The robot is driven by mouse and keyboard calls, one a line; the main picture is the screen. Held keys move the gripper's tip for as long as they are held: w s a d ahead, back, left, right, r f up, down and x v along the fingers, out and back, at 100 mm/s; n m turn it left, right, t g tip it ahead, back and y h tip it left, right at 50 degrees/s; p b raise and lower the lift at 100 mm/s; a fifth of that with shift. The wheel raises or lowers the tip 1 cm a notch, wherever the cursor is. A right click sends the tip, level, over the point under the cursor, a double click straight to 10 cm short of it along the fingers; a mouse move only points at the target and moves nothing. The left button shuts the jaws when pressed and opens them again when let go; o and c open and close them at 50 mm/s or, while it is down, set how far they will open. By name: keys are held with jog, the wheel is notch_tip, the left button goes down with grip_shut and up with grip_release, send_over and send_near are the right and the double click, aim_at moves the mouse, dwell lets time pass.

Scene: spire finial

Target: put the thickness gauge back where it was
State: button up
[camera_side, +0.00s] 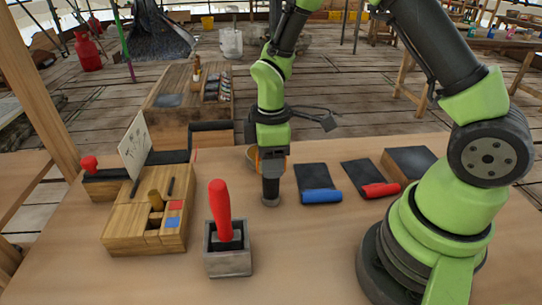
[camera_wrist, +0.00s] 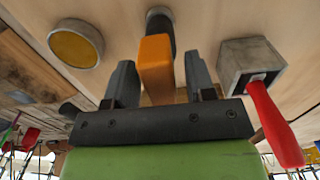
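My gripper (camera_wrist: 160,72) points down over the middle of the bench. An orange block (camera_wrist: 156,66) lies between its two dark fingers in the wrist view, with a dark cylinder (camera_wrist: 159,22) beyond it. In the side view the dark cylinder (camera_side: 270,189) is upright directly below my gripper, its lower end at or just above the bench top. This orange and dark piece may be the thickness gauge; no label confirms it. A narrow gap shows right of the orange block, and contact on the left is unclear. I cannot tell whether the fingers grip it.
A grey box (camera_side: 228,262) holds a red-handled tool (camera_side: 220,208) in front-left. A wooden block (camera_side: 146,222) with colored patches stands further left. A round, yellow-filled dish (camera_wrist: 75,44) is behind my gripper. Dark pads with a blue roll (camera_side: 321,196) and red roll (camera_side: 381,189) lie right.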

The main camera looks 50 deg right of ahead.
notch_tip(320, 180, up, 12)
jog(key=s+a+r+m+t+y, duration=0.1)
jog(key=s+r+m+t, duration=0.2)
jog(key=s+r+m, duration=0.2)
jog(key=s+a+r+m+t+y, duration=0.1)
jog(key=s+r+m+t, duration=0.3)
jog(key=s+m, duration=0.4)
jog(key=shift+s+r, duration=0.45)
jog(key=shift+s, duration=0.55)
